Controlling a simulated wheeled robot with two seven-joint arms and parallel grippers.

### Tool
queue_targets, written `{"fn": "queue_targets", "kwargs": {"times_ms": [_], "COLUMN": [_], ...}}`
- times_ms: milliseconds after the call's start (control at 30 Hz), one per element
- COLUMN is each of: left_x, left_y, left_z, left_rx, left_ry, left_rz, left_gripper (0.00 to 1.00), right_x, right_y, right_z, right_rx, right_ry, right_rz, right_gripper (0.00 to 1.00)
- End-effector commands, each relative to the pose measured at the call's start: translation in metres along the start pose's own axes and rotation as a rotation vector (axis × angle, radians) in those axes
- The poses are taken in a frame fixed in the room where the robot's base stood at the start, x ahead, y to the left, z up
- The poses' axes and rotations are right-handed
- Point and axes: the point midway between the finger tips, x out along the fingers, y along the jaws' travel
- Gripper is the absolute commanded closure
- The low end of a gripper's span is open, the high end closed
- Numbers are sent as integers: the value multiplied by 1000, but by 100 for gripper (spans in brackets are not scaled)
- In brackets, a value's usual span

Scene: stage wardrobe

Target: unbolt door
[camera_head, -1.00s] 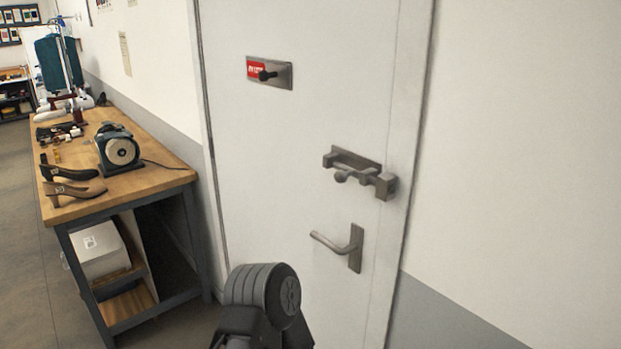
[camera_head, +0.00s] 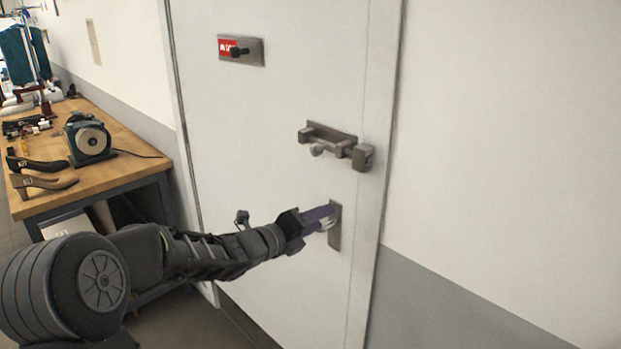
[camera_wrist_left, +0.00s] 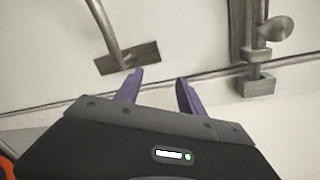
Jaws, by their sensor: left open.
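The grey metal bolt (camera_head: 330,136) is mounted on the white door (camera_head: 270,110), with its round knob (camera_head: 317,149) on the left and the keeper (camera_head: 363,158) at the door's right edge. The bar reaches the keeper. In the left wrist view the knob (camera_wrist_left: 275,28) and keeper (camera_wrist_left: 256,85) are at the upper right. My left gripper (camera_head: 334,211) is open, below the bolt and in front of the door handle (camera_head: 335,237), hiding most of its lever. In the wrist view the gripper (camera_wrist_left: 160,77) has nothing between its purple fingers. My right gripper is not in view.
A plate with a red marking and black knob (camera_head: 241,50) is higher on the door. A wooden workbench (camera_head: 115,178) with a grinder (camera_head: 90,139) and shoes (camera_head: 40,182) stands at the left. The wall right of the door is bare.

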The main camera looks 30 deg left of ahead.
Motion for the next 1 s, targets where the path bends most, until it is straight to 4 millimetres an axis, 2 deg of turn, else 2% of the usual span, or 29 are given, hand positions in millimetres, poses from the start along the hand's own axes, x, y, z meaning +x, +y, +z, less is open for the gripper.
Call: {"fn": "queue_targets", "kwargs": {"times_ms": [33, 100, 200, 300, 733, 867, 1000], "left_x": [-21, -46, -73, -86, -84, -72, -52], "left_y": [-30, -63, -93, -106, -110, -112, -115], "left_z": [37, 67, 91, 100, 102, 102, 103], "left_rx": [265, 581, 889, 1037, 1066, 1064, 1063], "left_ry": [-42, -74, -103, -113, -112, -110, -110], "left_rz": [-50, -85, -101, -103, -104, -105, -104], "left_gripper": [53, 53, 53, 53, 53, 53, 53], "right_x": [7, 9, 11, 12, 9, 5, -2], "right_y": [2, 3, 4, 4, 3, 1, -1], "right_z": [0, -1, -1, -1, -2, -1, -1], "right_rx": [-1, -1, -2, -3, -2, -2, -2], "right_ry": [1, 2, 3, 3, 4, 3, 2], "right_rz": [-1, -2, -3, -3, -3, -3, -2], "right_gripper": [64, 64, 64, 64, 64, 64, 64]}}
